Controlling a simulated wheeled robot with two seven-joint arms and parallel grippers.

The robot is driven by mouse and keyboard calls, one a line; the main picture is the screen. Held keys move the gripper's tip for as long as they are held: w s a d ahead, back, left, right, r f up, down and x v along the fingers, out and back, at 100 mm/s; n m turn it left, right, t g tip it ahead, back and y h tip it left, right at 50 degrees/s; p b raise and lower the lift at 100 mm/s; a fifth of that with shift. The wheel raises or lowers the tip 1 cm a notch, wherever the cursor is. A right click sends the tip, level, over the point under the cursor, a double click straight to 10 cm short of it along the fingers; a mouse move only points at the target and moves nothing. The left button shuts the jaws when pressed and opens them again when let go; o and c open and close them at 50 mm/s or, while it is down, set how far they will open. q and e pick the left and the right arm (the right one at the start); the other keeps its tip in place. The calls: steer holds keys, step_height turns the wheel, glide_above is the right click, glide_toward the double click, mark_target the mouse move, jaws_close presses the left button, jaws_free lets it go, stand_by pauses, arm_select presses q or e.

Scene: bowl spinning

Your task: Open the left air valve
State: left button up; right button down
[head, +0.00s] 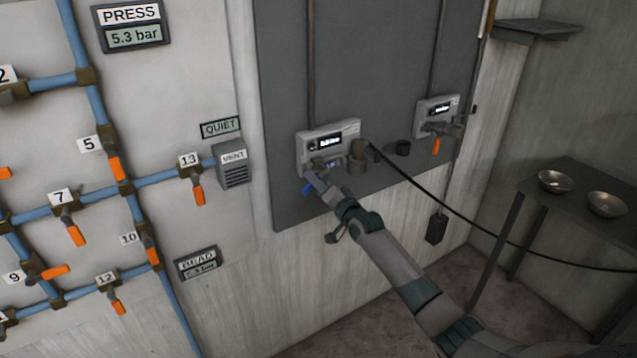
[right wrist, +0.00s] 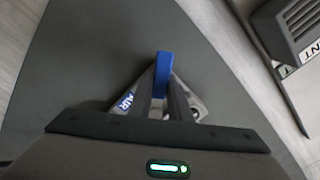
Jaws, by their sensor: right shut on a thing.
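The left air valve's blue handle (head: 307,189) sticks out below the left wall unit (head: 330,140), a pale box with a dark display. My right gripper (head: 317,181) is at this handle, shut on it. In the right wrist view the blue handle (right wrist: 161,75) stands between the fingers of my right gripper (right wrist: 165,92), and a blue AIR label (right wrist: 127,103) shows beside it. The fingers hide part of the valve body. My left gripper is not in view.
A second wall unit (head: 437,108) with an orange handle (head: 436,146) is to the right. A black cable (head: 450,207) hangs across from the panel. Blue pipes (head: 85,50) with orange-handled valves cover the left wall. Two bowls (head: 555,181) (head: 607,204) sit on a dark table at the right.

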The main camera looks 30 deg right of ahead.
steer(key=m, duration=0.1)
steer(key=r+m+p, duration=0.1)
steer(key=m, duration=0.1)
steer(key=r+m, duration=0.1)
steer(key=shift+a+m+p, duration=0.3)
steer(key=shift+a+p, duration=0.05)
steer(key=shift+p, duration=0.05)
steer(key=shift+r+m+p, duration=0.2)
steer(key=shift+m+p, duration=0.05)
steer(key=shift+m, duration=0.4)
steer(key=shift+r+m+p, duration=0.2)
steer(key=shift+m+p, duration=0.05)
steer(key=shift+m, duration=0.4)
steer(key=c, duration=1.7)
jaws_free()
steer(key=shift+o, duration=0.3)
steer(key=shift+s+f, duration=0.1)
steer(key=s+d+b, duration=0.1)
steer(key=s+b, duration=0.2)
steer(key=s, duration=1.4)
steer(key=shift+d, duration=0.15)
